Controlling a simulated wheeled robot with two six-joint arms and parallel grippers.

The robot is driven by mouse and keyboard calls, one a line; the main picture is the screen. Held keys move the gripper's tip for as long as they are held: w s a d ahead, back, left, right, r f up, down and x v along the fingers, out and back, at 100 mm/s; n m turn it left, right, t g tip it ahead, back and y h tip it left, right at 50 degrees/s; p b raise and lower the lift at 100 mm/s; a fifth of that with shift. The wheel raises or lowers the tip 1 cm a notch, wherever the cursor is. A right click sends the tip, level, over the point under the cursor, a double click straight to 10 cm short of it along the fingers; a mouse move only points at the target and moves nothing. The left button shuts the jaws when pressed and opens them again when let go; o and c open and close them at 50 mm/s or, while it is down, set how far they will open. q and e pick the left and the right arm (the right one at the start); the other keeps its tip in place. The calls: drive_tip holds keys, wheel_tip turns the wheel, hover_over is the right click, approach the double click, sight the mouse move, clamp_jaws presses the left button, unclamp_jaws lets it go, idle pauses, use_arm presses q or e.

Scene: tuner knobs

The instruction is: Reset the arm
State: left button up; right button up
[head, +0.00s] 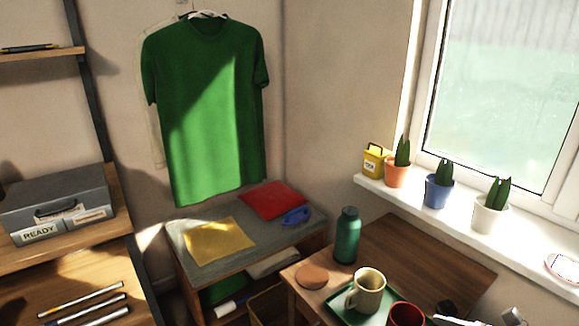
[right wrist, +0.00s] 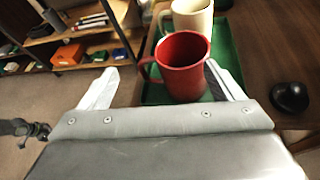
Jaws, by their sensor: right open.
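My right gripper (head: 483,319) shows at the bottom right edge of the head view, over the near part of the wooden table. In the right wrist view its two pale fingers (right wrist: 163,82) are spread wide apart. The red mug also shows in the head view (head: 405,314), cut off by the lower edge. My left gripper is not in view.
A dark rounded object (right wrist: 290,96) lies on the table right of the gripper. Potted plants (head: 438,190) line the windowsill.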

drive_tip(key=w+d+f+m+t+h+p, duration=0.2)
drive_tip(key=d+f+m+t+h+p, duration=0.3)
drive_tip(key=d+f+m, duration=0.8)
drive_tip(key=s+f+m+g+h+b, duration=0.1)
drive_tip(key=s+f+m+g+h, duration=0.3)
drive_tip(key=f+m, duration=0.6)
drive_tip(key=s+a+f+m+g+h+p, duration=0.1)
drive_tip(key=s+a+f+m+g+h, duration=0.15)
drive_tip(key=s+f+m, duration=0.6)
drive_tip(key=s+a+f+m+g+h+p, duration=0.1)
drive_tip(key=s+a+f+m+g, duration=0.2)
drive_tip(key=s+f+m, duration=0.55)
drive_tip(key=s+a+f+m+g+y, duration=0.1)
drive_tip(key=s+a+g, duration=0.1)
drive_tip(key=s+a, duration=0.3)
drive_tip(key=s+a+f+m+g+y+p, duration=0.1)
drive_tip(key=s+a, duration=0.4)
drive_tip(key=s, duration=0.6)
drive_tip(key=shift+a+f+m+g, duration=0.15)
drive_tip(key=shift+f+m+g, duration=0.5)
drive_tip(key=shift+g, duration=0.2)
